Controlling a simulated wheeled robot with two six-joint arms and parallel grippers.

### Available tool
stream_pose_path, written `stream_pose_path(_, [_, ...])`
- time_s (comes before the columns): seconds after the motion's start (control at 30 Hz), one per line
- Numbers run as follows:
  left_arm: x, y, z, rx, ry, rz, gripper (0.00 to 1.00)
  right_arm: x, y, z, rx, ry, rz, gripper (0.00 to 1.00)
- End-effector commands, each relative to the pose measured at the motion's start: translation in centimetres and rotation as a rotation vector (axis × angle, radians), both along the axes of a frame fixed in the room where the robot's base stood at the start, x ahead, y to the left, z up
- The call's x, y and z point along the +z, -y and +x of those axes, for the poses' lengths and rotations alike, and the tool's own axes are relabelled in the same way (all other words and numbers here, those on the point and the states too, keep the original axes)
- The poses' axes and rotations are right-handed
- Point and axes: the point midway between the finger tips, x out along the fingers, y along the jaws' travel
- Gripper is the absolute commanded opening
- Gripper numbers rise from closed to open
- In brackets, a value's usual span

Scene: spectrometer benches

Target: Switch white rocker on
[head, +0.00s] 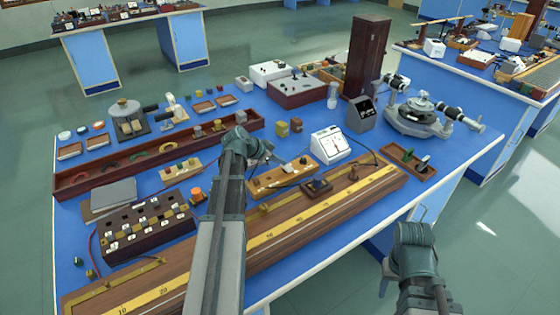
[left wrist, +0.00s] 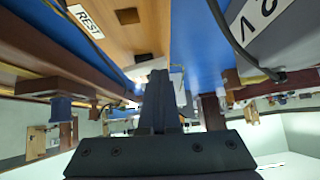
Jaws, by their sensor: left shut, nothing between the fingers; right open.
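A small pale part that may be the white rocker (head: 288,168) sits on a light wooden board (head: 264,184) in the middle of the bench in the head view. My left gripper (head: 279,160) is shut and empty, close beside this part. In the left wrist view the closed fingers (left wrist: 159,80) point at a small white shape (left wrist: 180,91), partly hidden behind them. I cannot tell whether they touch, or which way the rocker is tilted. My right gripper (head: 384,280) is open and empty, low beyond the bench's front edge.
A white-faced meter (head: 330,144) stands just right of the board. A long wooden bridge with a yellow scale (head: 270,235) lies in front. A dark long tray (head: 100,178) lies to the left. Bare blue bench top (head: 455,150) shows at the right.

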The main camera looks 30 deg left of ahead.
Motion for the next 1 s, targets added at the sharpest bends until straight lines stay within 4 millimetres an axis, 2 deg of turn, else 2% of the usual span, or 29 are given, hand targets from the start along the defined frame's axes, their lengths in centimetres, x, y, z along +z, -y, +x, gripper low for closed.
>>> stream_pose_path(0.33, [0.5,1.3,-0.7,-0.003,-0.003,0.001,0.0,0.5,0.0,0.0,0.0,0.0,0.0,0.5])
stream_pose_path(0.77, [0.6,1.3,-0.6,-0.001,-0.001,0.0,0.0,0.7,0.0,0.0,0.0,0.0,0.0,0.5])
stream_pose_path(1.0, [2.2,1.9,-0.1,-0.001,-0.001,0.0,0.0,2.2,0.0,0.0,0.0,0.0,0.0,0.5])
